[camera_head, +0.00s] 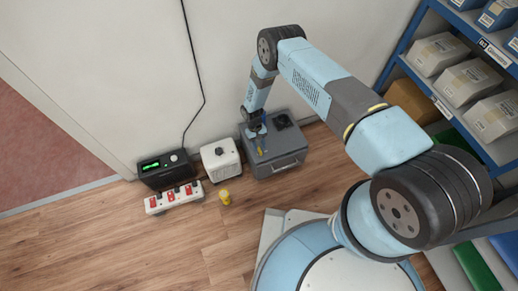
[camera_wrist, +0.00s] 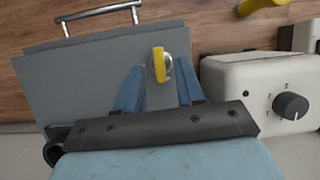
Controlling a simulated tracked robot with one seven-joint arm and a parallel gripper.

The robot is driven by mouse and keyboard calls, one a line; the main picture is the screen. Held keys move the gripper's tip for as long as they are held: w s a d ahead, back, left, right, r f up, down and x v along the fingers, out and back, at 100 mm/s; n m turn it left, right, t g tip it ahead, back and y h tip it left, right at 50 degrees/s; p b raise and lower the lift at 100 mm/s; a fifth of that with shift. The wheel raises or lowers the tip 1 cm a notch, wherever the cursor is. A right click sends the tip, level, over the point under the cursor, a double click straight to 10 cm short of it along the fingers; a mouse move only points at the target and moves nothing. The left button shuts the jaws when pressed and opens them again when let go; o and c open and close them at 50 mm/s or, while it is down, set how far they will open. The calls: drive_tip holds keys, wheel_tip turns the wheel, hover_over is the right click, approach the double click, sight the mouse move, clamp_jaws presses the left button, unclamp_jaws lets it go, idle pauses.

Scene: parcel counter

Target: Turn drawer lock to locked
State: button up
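The grey drawer box (camera_head: 290,143) stands on the floor against the wall, with a metal handle (camera_head: 285,168) on its front. The drawer looks shut. Its lock is a round silver piece with a yellow key (camera_wrist: 158,64), which stands nearly upright in the wrist view. The yellow key (camera_head: 259,152) also shows in the head view, just past my gripper. My gripper (camera_wrist: 159,75) is open over the box top, its blue fingers on either side of the lock and apart from the key. In the head view my gripper (camera_head: 256,138) is partly hidden by its own wrist.
Left of the box are a white unit (camera_head: 221,160) with a knob, a black unit (camera_head: 163,170) with a green display and a power strip (camera_head: 173,198) with red switches. A yellow object (camera_head: 225,197) is on the floor. Blue shelves (camera_head: 399,66) with parcels stand right.

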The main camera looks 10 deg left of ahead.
drive_tip(key=v, duration=1.1)
drive_tip(key=shift+r, duration=0.25)
